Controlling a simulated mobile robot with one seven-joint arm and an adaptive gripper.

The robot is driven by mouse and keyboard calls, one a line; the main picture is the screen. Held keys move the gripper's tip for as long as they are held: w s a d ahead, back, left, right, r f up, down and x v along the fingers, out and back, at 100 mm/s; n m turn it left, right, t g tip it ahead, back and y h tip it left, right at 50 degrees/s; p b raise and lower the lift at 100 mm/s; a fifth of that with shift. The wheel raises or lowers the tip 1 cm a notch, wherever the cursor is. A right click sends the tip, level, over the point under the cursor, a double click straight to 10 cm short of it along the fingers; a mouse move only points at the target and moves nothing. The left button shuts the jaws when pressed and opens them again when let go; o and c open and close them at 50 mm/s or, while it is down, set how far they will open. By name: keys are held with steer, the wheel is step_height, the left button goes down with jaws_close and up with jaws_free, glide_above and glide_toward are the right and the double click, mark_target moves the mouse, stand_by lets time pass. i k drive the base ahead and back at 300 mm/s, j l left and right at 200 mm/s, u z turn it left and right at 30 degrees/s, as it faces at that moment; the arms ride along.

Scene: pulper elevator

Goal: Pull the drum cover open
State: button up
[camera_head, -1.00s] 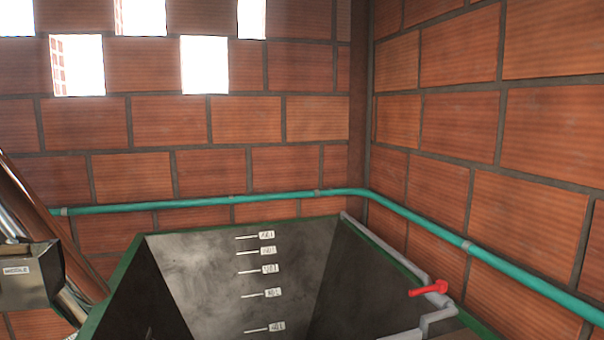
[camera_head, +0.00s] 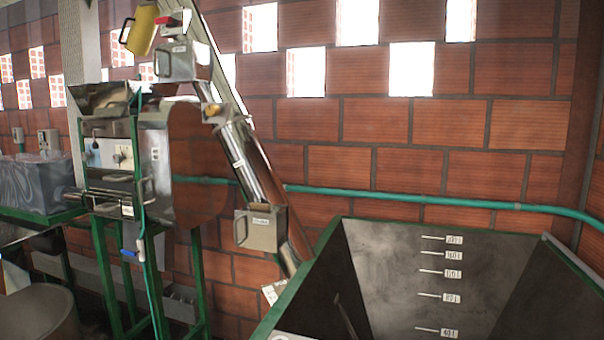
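A pulper-like machine (camera_head: 125,160) stands at the left on a green frame, with a hopper on top. On its right side is a shiny, rounded metal panel (camera_head: 198,165) that reflects the brick wall. It may be the drum cover; I cannot tell for sure, and no handle shows clearly on it. The panel looks closed against the machine. My gripper is not in view.
A large green-rimmed tank (camera_head: 400,270) with level marks fills the lower right. A slanted elevator tube (camera_head: 245,160) with a labelled, handled box (camera_head: 262,228) runs between it and the machine. A teal pipe (camera_head: 400,198) follows the wall.

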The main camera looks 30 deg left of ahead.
mark_target(105, 182)
steer(key=u, duration=2.35)
steer(key=i+j+u, duration=0.1)
steer(key=i+j, duration=0.15)
steer(key=i, duration=0.6)
steer(key=i+j+u, duration=0.15)
steer(key=i, duration=0.75)
steer(key=i+j+u, duration=0.1)
steer(key=i, duration=0.75)
